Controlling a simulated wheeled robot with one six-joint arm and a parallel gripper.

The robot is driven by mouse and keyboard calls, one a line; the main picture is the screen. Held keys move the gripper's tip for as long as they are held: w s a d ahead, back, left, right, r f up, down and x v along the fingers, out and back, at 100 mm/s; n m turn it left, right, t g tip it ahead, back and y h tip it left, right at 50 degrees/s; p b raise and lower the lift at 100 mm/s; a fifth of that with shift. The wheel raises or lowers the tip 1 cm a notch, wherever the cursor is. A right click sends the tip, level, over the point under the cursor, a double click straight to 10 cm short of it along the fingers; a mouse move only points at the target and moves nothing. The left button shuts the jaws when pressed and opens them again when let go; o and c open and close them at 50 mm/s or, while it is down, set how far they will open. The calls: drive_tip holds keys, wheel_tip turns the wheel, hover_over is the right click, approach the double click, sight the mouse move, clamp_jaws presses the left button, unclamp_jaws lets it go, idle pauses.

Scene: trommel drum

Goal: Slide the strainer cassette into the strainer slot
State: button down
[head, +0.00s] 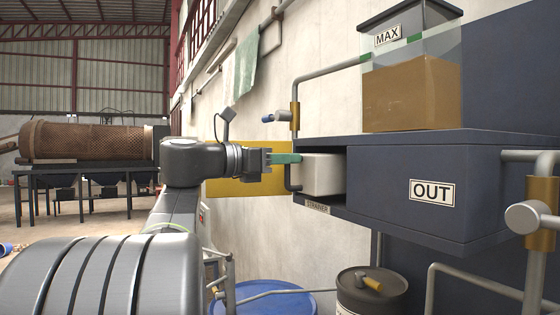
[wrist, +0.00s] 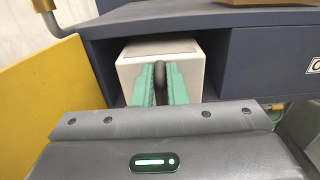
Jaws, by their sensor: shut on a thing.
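The strainer cassette is a whitish box (head: 321,174) at the mouth of the strainer slot (head: 334,200) in the dark blue cabinet, above the STRAINER label. In the wrist view the cassette (wrist: 185,62) sits partly inside the slot opening (wrist: 213,62), with dark gaps on both sides. My gripper (head: 298,158) reaches it from the left. Its green fingers (wrist: 160,80) are shut on the cassette's dark handle (wrist: 160,72). The cassette's far end is hidden inside the cabinet.
A yellow panel (head: 245,187) stands left of the slot, close beside my gripper. A pipe with a bronze fitting (head: 295,116) runs by the slot's left edge. The OUT compartment (head: 432,190) is to the right. A drum with a hammer (head: 371,290) and a blue barrel (head: 265,298) stand below.

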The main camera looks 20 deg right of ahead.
sight(296, 167)
drive_tip(key=shift+w+d+b, duration=0.1)
drive_tip(key=shift+d+b, duration=0.2)
drive_tip(key=shift+d, duration=1.1)
drive_tip(key=shift+f+b, duration=0.35)
drive_tip(key=shift+f, duration=0.5)
drive_tip(key=c, duration=1.4)
unclamp_jaws()
drive_tip(key=shift+f, duration=0.1)
drive_tip(key=shift+o, duration=0.2)
drive_tip(key=shift+a, duration=0.15)
drive_tip(key=s+a+b, duration=0.1)
drive_tip(key=a+b, duration=0.1)
drive_tip(key=a, duration=1.1)
drive_tip(key=shift+a, duration=0.3)
drive_tip(key=shift+d, duration=0.1)
